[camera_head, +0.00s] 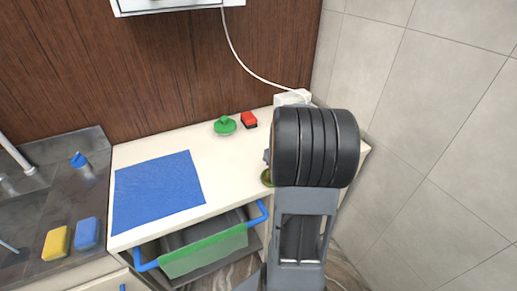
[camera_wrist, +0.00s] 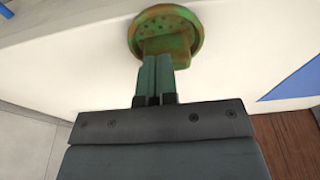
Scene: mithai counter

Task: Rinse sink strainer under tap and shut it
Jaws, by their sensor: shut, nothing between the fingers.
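The sink strainer (camera_wrist: 167,22) is a round disc with small holes and a block-like grip, stained green and orange-brown. It lies on the cream counter (camera_wrist: 70,60). In the head view only a bit of it (camera_head: 266,178) shows beside my arm, near the counter's right front. My gripper (camera_wrist: 156,62) is shut and empty, its tips right at the strainer's block; I cannot tell whether they touch it. The head view hides my fingers behind my arm. A curved tap (camera_head: 15,155) stands at the far left by the dark sink area.
A blue cloth (camera_head: 158,190) covers the counter's left part. A green knobbed item (camera_head: 225,126) and a red block (camera_head: 249,120) sit behind. An open drawer with a blue rail and green towel (camera_head: 205,252) juts out in front. Yellow (camera_head: 56,243) and blue (camera_head: 87,233) sponges lie left.

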